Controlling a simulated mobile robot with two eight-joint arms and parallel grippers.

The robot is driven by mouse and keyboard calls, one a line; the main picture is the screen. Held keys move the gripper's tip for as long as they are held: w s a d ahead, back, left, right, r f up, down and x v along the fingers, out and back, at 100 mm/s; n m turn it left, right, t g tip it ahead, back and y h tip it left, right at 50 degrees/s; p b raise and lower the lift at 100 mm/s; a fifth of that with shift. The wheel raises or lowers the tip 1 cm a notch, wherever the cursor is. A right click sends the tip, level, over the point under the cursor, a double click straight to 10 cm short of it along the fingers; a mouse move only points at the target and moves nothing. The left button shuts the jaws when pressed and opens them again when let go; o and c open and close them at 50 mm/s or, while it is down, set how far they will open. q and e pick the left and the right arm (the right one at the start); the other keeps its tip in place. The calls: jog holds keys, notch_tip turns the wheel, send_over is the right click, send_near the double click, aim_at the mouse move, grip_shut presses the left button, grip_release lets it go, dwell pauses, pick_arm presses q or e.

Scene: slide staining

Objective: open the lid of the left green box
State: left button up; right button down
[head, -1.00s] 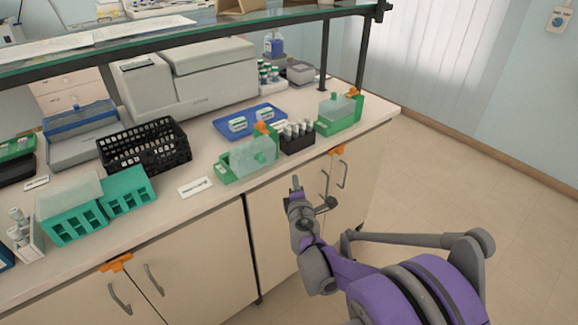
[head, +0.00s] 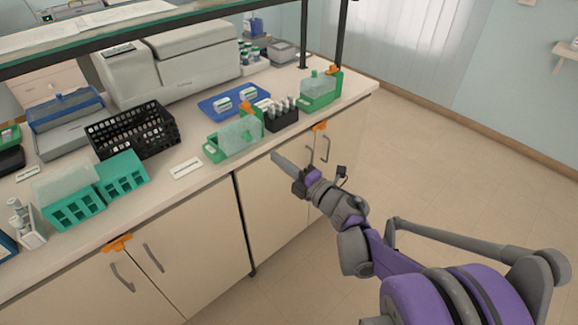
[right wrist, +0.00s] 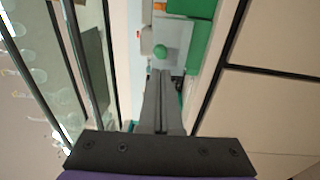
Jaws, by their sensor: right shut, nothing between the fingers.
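The left green box (head: 214,152) stands near the counter's front edge. Its clear lid (head: 240,136) shows as a pale, see-through panel tilted over the tray; I cannot tell if it is fully seated. My right gripper (head: 277,158) is shut and empty, in front of the counter edge, to the right of and apart from this box, fingers pointing left toward it. In the right wrist view its closed fingers (right wrist: 161,75) point at a clear lid with a green knob (right wrist: 160,51) beside green plastic. My left gripper is not in view.
A second green box (head: 322,96) with a clear lid stands at the right end. A black rack of vials (head: 280,119) sits between the boxes. A blue tray (head: 212,108), a black basket (head: 133,133) and teal racks (head: 122,176) are nearby. A glass shelf hangs above.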

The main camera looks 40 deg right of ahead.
aim_at(251, 139)
jog(key=w, duration=0.5)
jog(key=w+a, duration=0.1)
jog(key=w, duration=0.2)
jog(key=shift+r, duration=0.25)
